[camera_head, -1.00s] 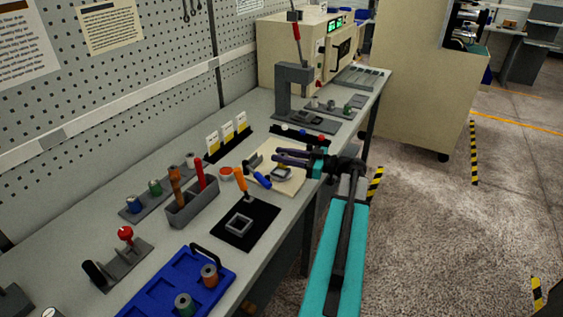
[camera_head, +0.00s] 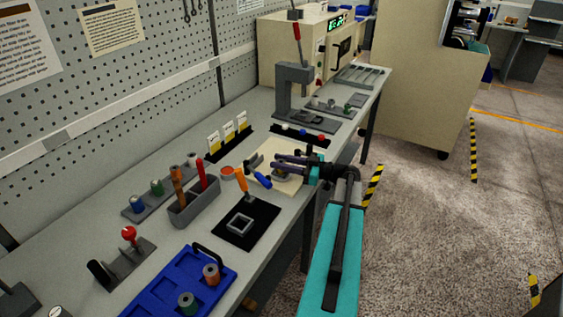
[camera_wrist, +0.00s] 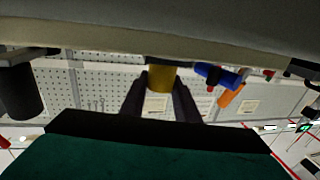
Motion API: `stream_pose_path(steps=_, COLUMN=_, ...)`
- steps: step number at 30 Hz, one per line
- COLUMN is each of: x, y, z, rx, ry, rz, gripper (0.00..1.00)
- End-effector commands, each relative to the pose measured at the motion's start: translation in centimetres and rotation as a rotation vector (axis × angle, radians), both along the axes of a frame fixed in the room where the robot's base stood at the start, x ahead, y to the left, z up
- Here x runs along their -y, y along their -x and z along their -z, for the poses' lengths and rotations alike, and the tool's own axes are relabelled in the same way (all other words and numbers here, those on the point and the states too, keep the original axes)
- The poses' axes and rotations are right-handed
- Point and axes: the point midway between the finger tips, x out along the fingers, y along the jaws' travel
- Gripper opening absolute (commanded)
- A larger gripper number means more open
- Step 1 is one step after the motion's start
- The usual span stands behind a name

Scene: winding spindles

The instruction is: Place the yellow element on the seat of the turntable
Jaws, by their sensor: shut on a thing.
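My gripper (camera_head: 276,164) is low over the cream mat on the bench. In the wrist view, its two dark fingers (camera_wrist: 160,88) are shut on the yellow element (camera_wrist: 160,79), a short cylinder. That view is upside down, with the bench surface at the top. The far end of the yellow element meets a pale band there; I cannot tell whether it touches. In the head view the yellow element cannot be made out. The turntable (camera_head: 281,178) is a small grey piece on the mat, mostly hidden behind my fingers, so its seat is not clear.
A black mat (camera_head: 256,229) with a grey square frame lies nearer. A row of coloured knobs (camera_head: 303,133) and a grey press (camera_head: 281,92) stand behind.

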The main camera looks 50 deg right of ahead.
Motion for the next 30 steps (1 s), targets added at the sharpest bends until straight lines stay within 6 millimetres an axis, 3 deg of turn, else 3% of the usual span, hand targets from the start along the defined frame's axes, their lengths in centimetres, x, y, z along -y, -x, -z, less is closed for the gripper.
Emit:
stream_pose_path(steps=11, x=0.04, y=0.04, z=0.35, rx=0.0, ry=0.0, rz=0.001, gripper=0.02)
stream_pose_path(steps=12, x=0.05, y=0.03, z=0.25, rx=0.0, ry=0.0, rz=0.001, gripper=0.35)
stream_pose_path(steps=15, x=0.05, y=0.04, z=0.24, rx=0.0, ry=0.0, rz=0.001, gripper=0.47)
stream_pose_path(steps=30, x=0.08, y=0.06, z=-0.1, rx=0.0, ry=-0.001, rz=0.001, gripper=0.47)
